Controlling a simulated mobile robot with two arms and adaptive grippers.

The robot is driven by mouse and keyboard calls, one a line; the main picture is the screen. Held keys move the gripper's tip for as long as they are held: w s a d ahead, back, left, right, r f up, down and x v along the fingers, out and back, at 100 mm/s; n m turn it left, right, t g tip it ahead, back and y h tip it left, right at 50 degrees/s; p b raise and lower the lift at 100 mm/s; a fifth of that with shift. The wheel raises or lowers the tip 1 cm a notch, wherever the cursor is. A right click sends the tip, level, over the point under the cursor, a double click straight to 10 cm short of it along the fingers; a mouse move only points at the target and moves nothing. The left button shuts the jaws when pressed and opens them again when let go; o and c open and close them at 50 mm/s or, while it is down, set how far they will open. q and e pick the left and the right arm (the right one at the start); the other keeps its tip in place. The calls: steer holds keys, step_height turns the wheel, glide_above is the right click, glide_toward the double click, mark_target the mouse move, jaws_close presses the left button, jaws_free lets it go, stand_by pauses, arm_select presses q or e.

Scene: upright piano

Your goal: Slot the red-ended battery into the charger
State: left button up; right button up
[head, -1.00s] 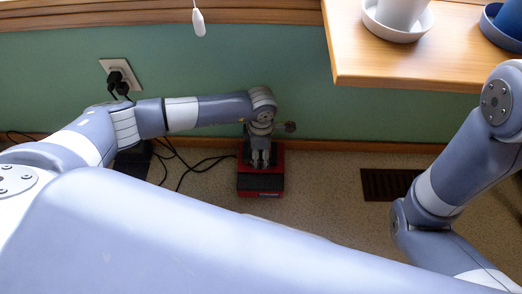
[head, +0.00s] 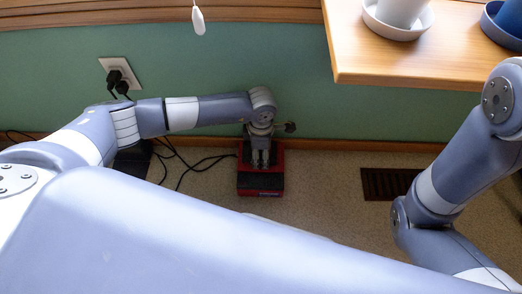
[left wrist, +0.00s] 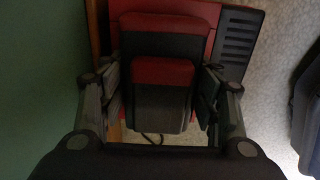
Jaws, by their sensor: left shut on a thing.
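The charger (head: 260,186) is a red and black box on the floor by the wall. In the left wrist view its red body (left wrist: 211,12) and dark ribbed side (left wrist: 240,40) show behind the fingers. My left gripper (head: 261,158) points down over the charger. In the left wrist view its fingers (left wrist: 160,88) are shut on the red-ended battery (left wrist: 162,73), a dark block with a red end. Another dark block with a red top (left wrist: 165,23) shows just beyond it. I cannot tell whether the held battery touches the charger. My right gripper is not in view.
Black cables (head: 190,168) run along the floor to a wall outlet (head: 120,75). A wooden tabletop (head: 440,65) with cups on saucers overhangs at the upper right. A dark floor vent (head: 385,184) lies right of the charger, with clear floor between.

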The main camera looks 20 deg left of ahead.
arm_select(q)
steer(key=o, duration=1.5)
steer(key=shift+f, duration=0.1)
step_height(320, 180, up, 12)
steer(key=shift+r, duration=0.1)
